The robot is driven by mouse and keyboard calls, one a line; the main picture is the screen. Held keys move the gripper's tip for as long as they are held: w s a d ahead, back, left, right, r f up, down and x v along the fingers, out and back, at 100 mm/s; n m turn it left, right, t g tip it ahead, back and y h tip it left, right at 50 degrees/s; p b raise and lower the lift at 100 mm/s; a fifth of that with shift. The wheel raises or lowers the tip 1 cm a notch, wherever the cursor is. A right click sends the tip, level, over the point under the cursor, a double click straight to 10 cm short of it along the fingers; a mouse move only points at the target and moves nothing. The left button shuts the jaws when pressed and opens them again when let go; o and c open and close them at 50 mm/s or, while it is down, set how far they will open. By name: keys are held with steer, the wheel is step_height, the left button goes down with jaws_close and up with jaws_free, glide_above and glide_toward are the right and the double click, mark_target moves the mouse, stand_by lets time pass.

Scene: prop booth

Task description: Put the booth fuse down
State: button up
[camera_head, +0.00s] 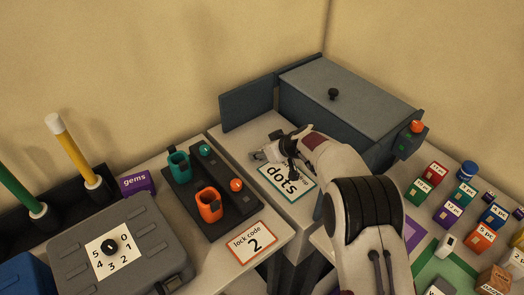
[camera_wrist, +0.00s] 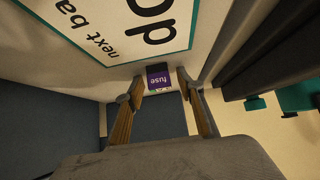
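The booth fuse (camera_wrist: 158,77) is a small purple block with a white "fuse" label. In the wrist view it is between the tips of my gripper (camera_wrist: 159,76), with a narrow gap on each side, so the fingers look open around it. It appears to be at the pale counter by the "dots" card; contact beneath it cannot be told. In the head view my gripper (camera_head: 268,152) is low over the counter beside the card (camera_head: 287,182), and the fuse is hidden there.
A blue-grey box (camera_head: 345,95) with an open door panel (camera_head: 247,103) stands behind my gripper. A "lock code 2" card (camera_head: 251,243) lies in front. Several small labelled blocks fill the right.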

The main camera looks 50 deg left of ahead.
steer(key=shift+d+r, duration=0.1)
steer(key=shift+r, duration=0.1)
steer(key=shift+d+r, duration=0.3)
steer(key=shift+r, duration=0.05)
steer(key=v, duration=1.1)
stand_by(1.0)
steer(key=w+d+r+m+t, duration=0.1)
steer(key=w+d+r+m, duration=0.3)
steer(key=d+r, duration=0.9)
steer(key=d+r+m+t+h, duration=0.1)
steer(key=d+r+m, duration=0.15)
steer(key=d, duration=0.75)
steer(key=d+r+m+t+h, duration=0.1)
steer(key=d+r, duration=0.3)
steer(key=d, duration=0.6)
steer(key=s+d+r+m+t+h, duration=0.15)
steer(key=s+d, duration=0.25)
steer(key=d, duration=0.5)
steer(key=s+d+r+m+h, duration=0.2)
steer(key=s+d+m, duration=0.1)
steer(key=d, duration=0.6)
steer(key=s+d+f+m+h, duration=0.1)
steer(key=s+d+f+m, duration=0.1)
steer(key=s+d, duration=0.4)
steer(key=s+d+f+m+t+h, duration=0.1)
steer(key=s+d+m, duration=0.3)
steer(key=d, duration=0.5)
steer(key=shift+s+f+h, duration=0.4)
steer(key=shift+s+h, duration=0.35)
steer(key=shift+s, duration=0.45)
